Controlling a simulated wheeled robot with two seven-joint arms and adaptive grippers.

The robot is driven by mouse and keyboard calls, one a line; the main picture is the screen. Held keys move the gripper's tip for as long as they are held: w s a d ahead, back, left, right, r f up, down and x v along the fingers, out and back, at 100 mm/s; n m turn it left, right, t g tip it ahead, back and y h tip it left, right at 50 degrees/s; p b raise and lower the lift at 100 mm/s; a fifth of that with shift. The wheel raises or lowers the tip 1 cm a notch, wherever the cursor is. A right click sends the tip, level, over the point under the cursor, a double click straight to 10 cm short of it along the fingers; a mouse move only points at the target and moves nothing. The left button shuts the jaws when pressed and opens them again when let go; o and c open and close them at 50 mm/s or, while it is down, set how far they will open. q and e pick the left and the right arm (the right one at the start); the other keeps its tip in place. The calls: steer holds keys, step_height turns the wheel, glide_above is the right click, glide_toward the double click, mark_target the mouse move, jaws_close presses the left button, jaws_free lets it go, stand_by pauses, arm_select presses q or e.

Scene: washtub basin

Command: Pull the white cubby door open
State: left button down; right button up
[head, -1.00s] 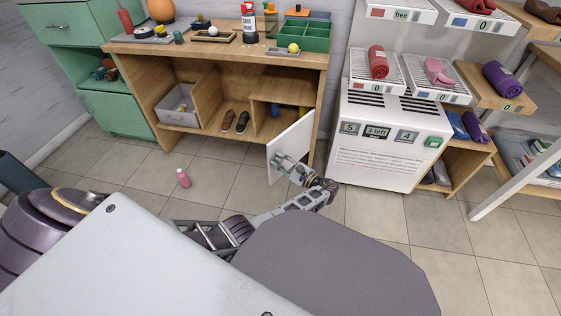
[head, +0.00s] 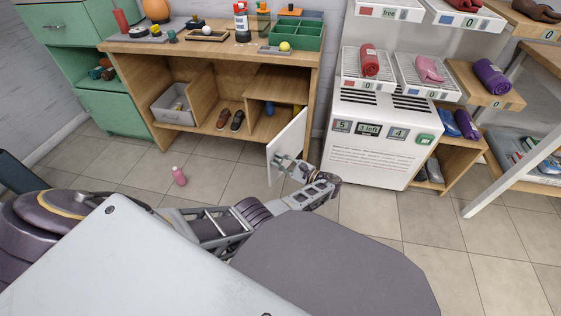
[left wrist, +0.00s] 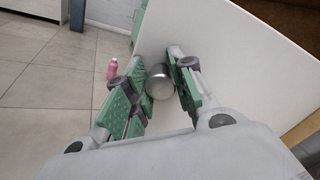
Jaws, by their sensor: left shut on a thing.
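The white cubby door (head: 288,143) stands swung out from the right end of the wooden bench, its compartment open to view. In the left wrist view the door (left wrist: 225,62) fills the middle and right. Its round metal knob (left wrist: 159,82) sits between the green-padded fingers of my left gripper (left wrist: 160,90). In the head view my left gripper (head: 289,165) is at the lower part of the door's face, shut on the knob. My right gripper is not in view.
The wooden bench (head: 214,49) has open cubbies with shoes (head: 230,120) and a grey bin (head: 174,104). A white machine (head: 375,148) stands close to the right of the door. A pink bottle (head: 179,176) stands on the floor, with free tiles around it.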

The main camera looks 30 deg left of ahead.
mark_target(275, 150)
arm_select(q)
steer(key=c, duration=1.2)
jaws_free()
steer(key=shift+o, duration=0.2)
steer(key=shift+r, duration=0.3)
steer(key=shift+w+r, duration=0.1)
steer(key=shift+r, duration=4.55)
